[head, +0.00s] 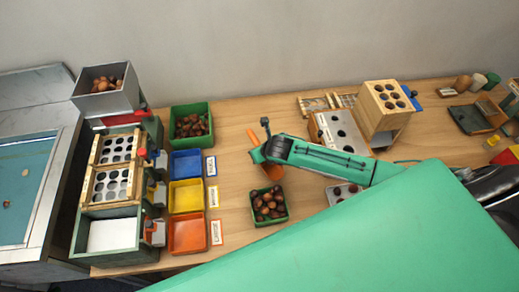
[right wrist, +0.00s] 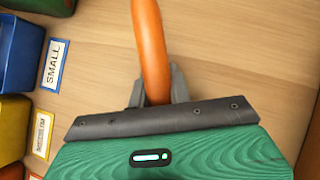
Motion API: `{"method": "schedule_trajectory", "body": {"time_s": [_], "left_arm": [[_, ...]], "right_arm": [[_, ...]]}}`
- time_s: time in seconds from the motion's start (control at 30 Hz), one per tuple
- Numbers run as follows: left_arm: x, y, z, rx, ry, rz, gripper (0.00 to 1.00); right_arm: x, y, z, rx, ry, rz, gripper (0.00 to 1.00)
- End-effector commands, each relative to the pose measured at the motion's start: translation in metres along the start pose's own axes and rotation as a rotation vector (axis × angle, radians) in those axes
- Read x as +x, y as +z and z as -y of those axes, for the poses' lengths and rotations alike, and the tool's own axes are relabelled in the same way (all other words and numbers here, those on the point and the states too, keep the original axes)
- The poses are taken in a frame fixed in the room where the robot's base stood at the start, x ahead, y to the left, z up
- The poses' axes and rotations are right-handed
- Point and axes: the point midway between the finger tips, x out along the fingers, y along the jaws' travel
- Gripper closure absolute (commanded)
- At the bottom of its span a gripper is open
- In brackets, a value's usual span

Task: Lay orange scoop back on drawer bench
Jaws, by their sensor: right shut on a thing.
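The orange scoop is in my right gripper (head: 259,154), above the wooden bench (head: 235,222). In the head view, its handle (head: 253,136) sticks out past the fingers toward the back, and a wider orange part (head: 273,172) shows below the gripper, partly hidden by it. In the right wrist view, the orange handle (right wrist: 150,45) stands between the two dark fingers (right wrist: 156,90), which are shut on it. Whether the scoop touches the bench is hard to tell. My left gripper is not in view.
A green bin of chestnuts (head: 268,221) stands just in front of the gripper. Blue (head: 186,163), yellow (head: 186,196) and orange (head: 188,234) trays with labels stand to the left. A green chestnut crate (head: 191,138) is behind them. Bare wood lies between labels and gripper.

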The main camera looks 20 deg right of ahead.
Motion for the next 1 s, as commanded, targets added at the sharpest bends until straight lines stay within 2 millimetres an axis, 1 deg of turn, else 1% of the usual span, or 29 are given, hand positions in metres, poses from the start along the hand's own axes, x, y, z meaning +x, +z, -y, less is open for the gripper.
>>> {"method": "schedule_trajectory", "body": {"time_s": [0.27,0.3,0.37,0.4,0.67,0.77,0.83,0.87,1.0], "left_arm": [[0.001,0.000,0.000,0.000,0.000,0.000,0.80],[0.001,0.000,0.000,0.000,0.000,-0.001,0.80],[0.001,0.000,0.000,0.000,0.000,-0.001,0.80],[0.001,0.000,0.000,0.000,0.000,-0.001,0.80],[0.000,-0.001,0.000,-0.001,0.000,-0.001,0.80],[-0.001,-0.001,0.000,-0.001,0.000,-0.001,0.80],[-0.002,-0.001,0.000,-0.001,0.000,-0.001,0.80],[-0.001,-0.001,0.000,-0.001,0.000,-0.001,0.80],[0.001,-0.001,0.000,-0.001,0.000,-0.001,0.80]], "right_arm": [[0.004,-0.003,0.000,0.000,0.000,0.000,1.00],[0.004,-0.003,0.000,0.000,0.000,0.000,0.73],[0.004,-0.003,0.000,0.000,0.000,0.000,0.61],[0.004,-0.003,0.000,0.000,0.000,0.000,0.59],[0.004,-0.003,0.000,0.000,0.000,0.000,0.59],[-0.001,0.001,0.000,0.001,0.001,0.001,0.59],[-0.009,0.006,-0.001,0.002,0.002,0.000,0.59],[-0.011,0.004,0.001,0.000,0.000,0.000,0.59],[-0.035,0.004,0.000,-0.002,0.001,0.002,0.59]]}}
